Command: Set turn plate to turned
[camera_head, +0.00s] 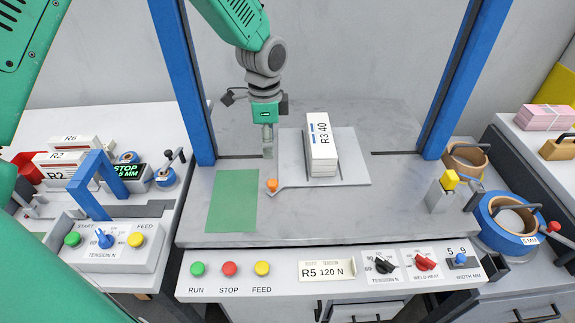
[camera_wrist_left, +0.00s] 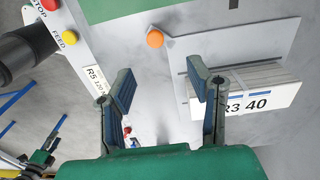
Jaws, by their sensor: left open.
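The turn plate (camera_head: 350,175) is a flat grey plate on the worktable, with an orange knob (camera_head: 272,185) at its left front corner. A stack of white newspapers (camera_head: 321,150) labelled R3 40 lies on it. The wrist view also shows the plate (camera_wrist_left: 240,45), the orange knob (camera_wrist_left: 155,39) and the stack (camera_wrist_left: 265,95). My left gripper (camera_head: 268,154) points down above the table, just behind the knob and left of the stack. My right gripper is not in view.
A green mat (camera_head: 232,212) lies left of the knob. Blue posts (camera_head: 185,80) frame the table on both sides. A button panel (camera_head: 330,268) runs along the front. A blue tape roll (camera_head: 508,222) stands at right. Table in front of the plate is clear.

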